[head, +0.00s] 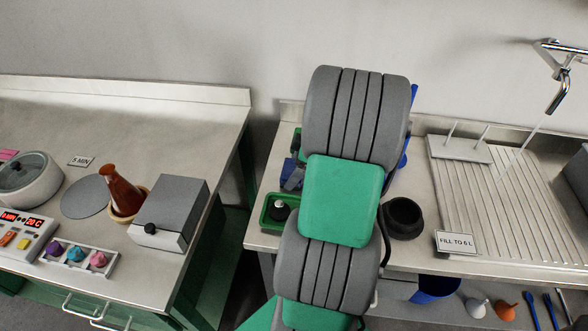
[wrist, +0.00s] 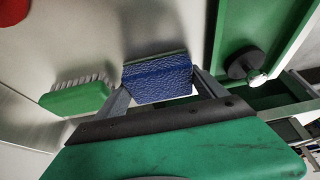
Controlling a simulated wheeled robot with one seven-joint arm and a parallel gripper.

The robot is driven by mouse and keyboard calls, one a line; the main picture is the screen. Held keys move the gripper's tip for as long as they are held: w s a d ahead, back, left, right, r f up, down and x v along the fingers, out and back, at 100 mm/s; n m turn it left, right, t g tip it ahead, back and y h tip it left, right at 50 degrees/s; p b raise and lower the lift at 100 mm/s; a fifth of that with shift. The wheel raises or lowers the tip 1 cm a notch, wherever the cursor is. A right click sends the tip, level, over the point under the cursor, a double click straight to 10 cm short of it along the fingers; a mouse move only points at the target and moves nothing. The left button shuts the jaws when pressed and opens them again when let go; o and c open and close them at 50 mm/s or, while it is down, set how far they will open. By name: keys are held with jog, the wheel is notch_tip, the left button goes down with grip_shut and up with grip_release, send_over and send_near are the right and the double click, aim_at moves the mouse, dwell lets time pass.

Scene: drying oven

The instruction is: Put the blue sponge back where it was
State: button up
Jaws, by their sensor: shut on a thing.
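The blue sponge (wrist: 157,80) is a textured blue block with a thin greenish layer along its far edge. My gripper (wrist: 163,92) is shut on it, with one finger at each side, in the wrist view. Whether the sponge touches the counter is unclear. In the head view my gripper (head: 292,178) is small and partly covered by my arm, left of it over the sink counter. A blue patch there looks like the sponge, but its outline is hard to make out.
A green-backed brush (wrist: 77,97) lies left of the sponge in the wrist view. A green tray (head: 265,227) holding a black stopper with a pale knob (head: 280,209) is on the counter's left part. A black round holder (head: 404,218) and a ribbed drainboard (head: 500,215) are right of my arm.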

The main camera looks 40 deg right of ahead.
jog(key=o, duration=1.1)
jog(key=p+v, duration=0.1)
jog(key=v, duration=1.1)
jog(key=w+a+m+g+h, duration=0.1)
jog(key=w+a+m, duration=0.3)
jog(key=a, duration=1.3)
jog(key=s+a+f+m, duration=0.1)
jog(key=s+a, duration=0.1)
jog(key=a, duration=0.2)
jog(key=s+a+m+h, duration=0.1)
jog(key=s+a, duration=0.1)
jog(key=a, duration=0.3)
jog(key=s+a+f+m, duration=0.1)
jog(key=s+a, duration=0.1)
jog(key=a, duration=0.2)
jog(key=shift+s+a+f+h, duration=0.15)
jog(key=shift+a+f+h, duration=0.15)
jog(key=shift+a+h, duration=0.1)
